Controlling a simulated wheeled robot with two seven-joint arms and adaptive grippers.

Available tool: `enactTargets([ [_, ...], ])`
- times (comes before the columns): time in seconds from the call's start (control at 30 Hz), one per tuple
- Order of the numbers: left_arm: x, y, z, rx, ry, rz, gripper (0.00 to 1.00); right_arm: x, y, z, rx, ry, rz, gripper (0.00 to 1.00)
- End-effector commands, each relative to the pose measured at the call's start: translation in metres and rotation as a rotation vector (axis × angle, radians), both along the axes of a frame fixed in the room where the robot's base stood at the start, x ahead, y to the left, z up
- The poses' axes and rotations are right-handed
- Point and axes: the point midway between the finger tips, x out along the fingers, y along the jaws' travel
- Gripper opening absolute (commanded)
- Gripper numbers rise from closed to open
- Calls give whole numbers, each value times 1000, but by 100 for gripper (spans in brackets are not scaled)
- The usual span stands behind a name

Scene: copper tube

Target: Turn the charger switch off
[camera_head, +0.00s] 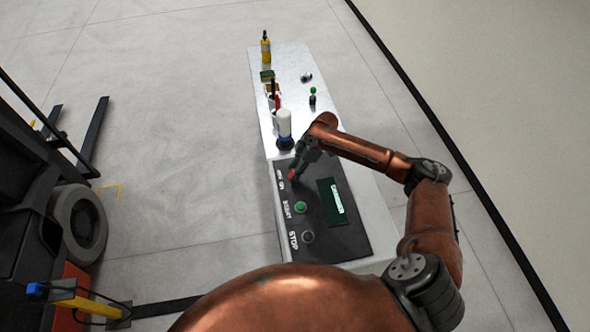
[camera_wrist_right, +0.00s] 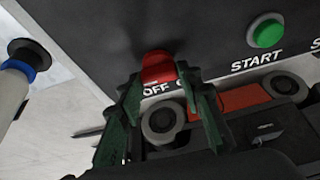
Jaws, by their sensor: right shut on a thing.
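The charger's black panel (camera_head: 345,240) is on the near end of a long pale cabinet. Its red switch (camera_head: 292,176) is at the panel's left side. In the right wrist view the red switch knob (camera_wrist_right: 158,67) stands beside the white OFF lettering; the second label is partly hidden by a finger. My right gripper (camera_head: 297,168) is at the switch, with its green-black fingers shut on either side of the red knob. The knob's exact angle is hard to tell. My left gripper is not in view.
A green START button (camera_head: 300,207), a STOP button (camera_head: 307,237) and a display (camera_head: 336,200) share the panel. A white bottle with a blue base (camera_head: 284,124) stands just beyond it. A yellow bottle (camera_head: 266,51) stands at the far end. A dark vehicle wheel (camera_head: 78,222) is at left.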

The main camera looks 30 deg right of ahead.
Motion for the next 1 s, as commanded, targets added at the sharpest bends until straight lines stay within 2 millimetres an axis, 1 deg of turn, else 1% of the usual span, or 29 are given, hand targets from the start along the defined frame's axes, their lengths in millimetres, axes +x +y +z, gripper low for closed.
enactTargets([
  [0.3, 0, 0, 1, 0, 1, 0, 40, 1, -1, 0, -2, -2, 77, 9],
  [0.73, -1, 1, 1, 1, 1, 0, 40, 1, -1, 1, -2, -3, 84, 9],
  [0.77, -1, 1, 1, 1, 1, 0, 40, 1, -1, 1, -2, -3, 84, 35],
  [1.0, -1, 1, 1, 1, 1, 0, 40, 1, -1, 0, -2, -2, 84, 51],
])
